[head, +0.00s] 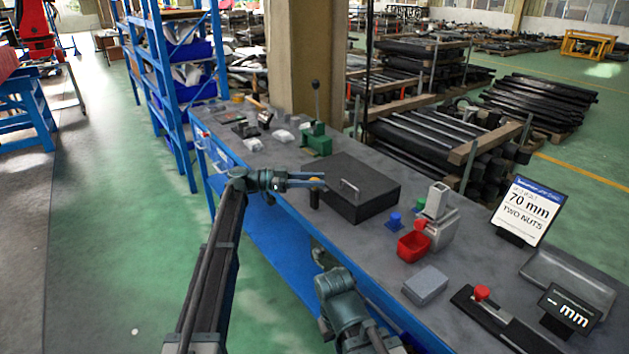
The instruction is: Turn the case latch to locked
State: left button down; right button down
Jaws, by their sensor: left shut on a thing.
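The black case (362,195) lies closed on the grey workbench, with a pale bar handle (349,187) on its lid. A small latch piece (315,198) with an orange-brown top and dark lower part stands at the case's left corner. My left gripper (318,180) reaches in from the left and is shut on the latch piece, its two fingers lying level at its top. The fingers partly hide it, so I cannot tell which way the latch is turned. My right arm shows at the bottom middle; its gripper is not clearly visible.
Left of the case, a green lever press (316,138) stands on the bench. To the right are a blue knob piece (394,221), a red bin (412,246), a grey block (425,285) and a sign (527,210). The bench's blue front edge runs below the case.

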pick_arm(q)
jog(key=shift+w+m+g, duration=0.1)
jog(key=shift+m+g, duration=0.7)
jog(key=shift+g, duration=0.8)
jog(key=c, duration=0.5)
grip_release()
jog(key=w+a, duration=0.2)
jog(key=a, duration=1.1)
jog(key=shift+a, duration=0.3)
